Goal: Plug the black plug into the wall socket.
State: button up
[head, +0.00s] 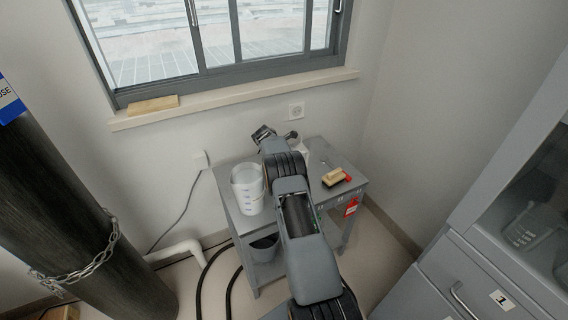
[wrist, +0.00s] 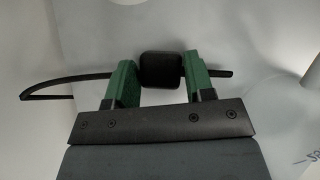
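The wall socket (head: 296,111) is a small pale square plate on the wall below the window sill, to the right of my gripper in the head view. My gripper (head: 263,132) is above the back of the grey table, small and partly hidden by my own arm. In the wrist view, the black plug (wrist: 160,69) sits between the two green fingers, which appear to touch it on both sides. A thin black cable (wrist: 55,86) shows left of the fingers, and a dark strip shows on the right. The plug's prongs are not visible.
The grey table (head: 325,152) holds white buckets (head: 248,187) on the left and a yellow-and-black item (head: 333,177) on the right. A white wall box (head: 200,160) with a grey cable is at left. A dark column (head: 70,200) and grey cabinet (head: 470,240) flank the space.

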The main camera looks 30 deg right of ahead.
jog(key=c, duration=0.5)
jog(key=shift+o, duration=0.2)
jog(key=shift+r, duration=0.1)
notch_tip(320, 180, up, 10)
jog(key=p, duration=0.1)
jog(key=shift+p, duration=0.35)
